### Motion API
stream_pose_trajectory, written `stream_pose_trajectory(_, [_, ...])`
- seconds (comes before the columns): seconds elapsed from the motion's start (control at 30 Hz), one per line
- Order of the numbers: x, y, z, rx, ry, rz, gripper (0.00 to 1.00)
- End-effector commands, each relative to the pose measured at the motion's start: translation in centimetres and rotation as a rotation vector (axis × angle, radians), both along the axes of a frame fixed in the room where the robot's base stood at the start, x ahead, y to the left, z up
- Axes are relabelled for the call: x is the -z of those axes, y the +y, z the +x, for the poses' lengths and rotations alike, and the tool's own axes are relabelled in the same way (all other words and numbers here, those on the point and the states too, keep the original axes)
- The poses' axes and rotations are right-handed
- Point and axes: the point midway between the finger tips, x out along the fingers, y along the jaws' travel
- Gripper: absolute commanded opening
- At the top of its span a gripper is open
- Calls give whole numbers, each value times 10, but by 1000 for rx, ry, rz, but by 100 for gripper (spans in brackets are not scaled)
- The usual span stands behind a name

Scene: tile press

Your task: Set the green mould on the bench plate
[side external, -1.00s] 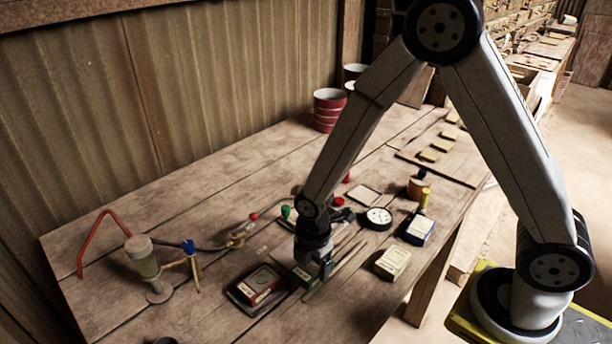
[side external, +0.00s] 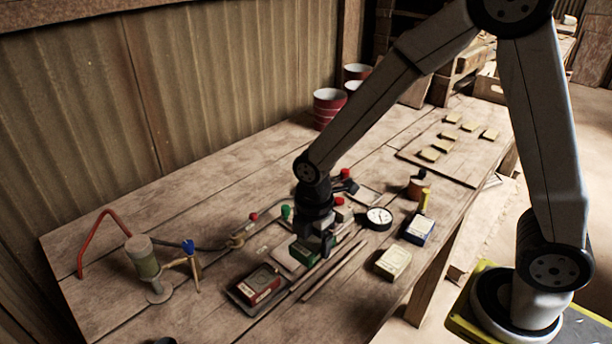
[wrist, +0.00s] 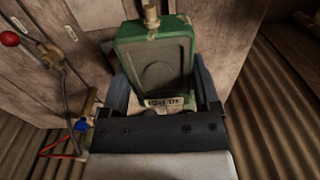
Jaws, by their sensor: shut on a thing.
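The green mould (side external: 303,252) is between the jaws of my gripper (side external: 315,243), low over the bench. The wrist view shows the mould (wrist: 155,62) from above, with a recessed dark face and a brass knob at one end. Both fingers of my gripper (wrist: 163,92) are shut on its sides. A pale flat plate (side external: 283,259) lies just left of the mould; I cannot tell whether it is the bench plate. The mould's underside is hidden, so I cannot tell whether it touches anything.
A red mould (side external: 260,280) lies front left on a dark plate. Wooden strips (side external: 335,270) lie right of my gripper. A cream mould (side external: 393,262), a blue mould (side external: 419,229) and a round dial (side external: 379,217) stand further right. A pump with a hose (side external: 143,262) stands left.

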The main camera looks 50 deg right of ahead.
Motion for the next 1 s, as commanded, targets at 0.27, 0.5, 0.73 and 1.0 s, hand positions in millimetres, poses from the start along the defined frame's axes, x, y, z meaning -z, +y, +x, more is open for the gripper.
stream_pose_trajectory(0.27, [0,0,0,0,-1,0,0])
stream_pose_trajectory(0.5, [2,-3,8,1,-1,0,0])
stream_pose_trajectory(0.73, [12,-14,38,3,1,0,0])
stream_pose_trajectory(1.0, [29,-35,78,2,-1,0,0])
